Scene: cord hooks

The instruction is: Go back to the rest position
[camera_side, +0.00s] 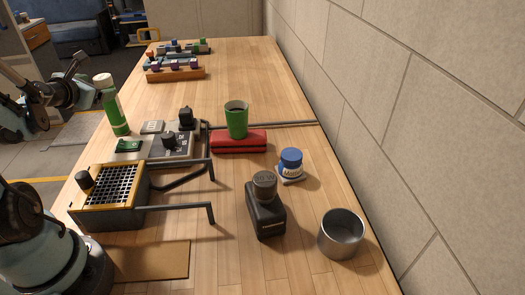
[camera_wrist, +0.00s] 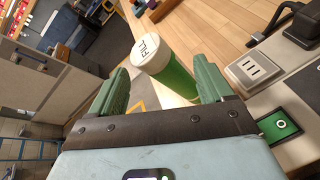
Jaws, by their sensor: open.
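My gripper (camera_side: 86,76) is open at the left side of the wooden table, close to a green bottle with a white cap (camera_side: 113,109). In the wrist view my gripper (camera_wrist: 162,80) has its two green fingers spread wide, and the bottle (camera_wrist: 165,68) shows beyond and partly between them. The cap's lettering looks like "FILL". Nothing is visibly held. I cannot tell whether a finger touches the bottle. Dark bars with bent ends (camera_side: 180,208) reach across the table from the yellow-edged grated box (camera_side: 110,190).
The grey panel with switches (camera_side: 165,145) lies beside the bottle. A green cup (camera_side: 236,120) stands on a red case (camera_side: 238,143). A blue-lidded jar (camera_side: 290,163), a black bottle (camera_side: 265,208) and a metal cup (camera_side: 341,235) stand farther right. A wall bounds the right side. The table's far middle is clear.

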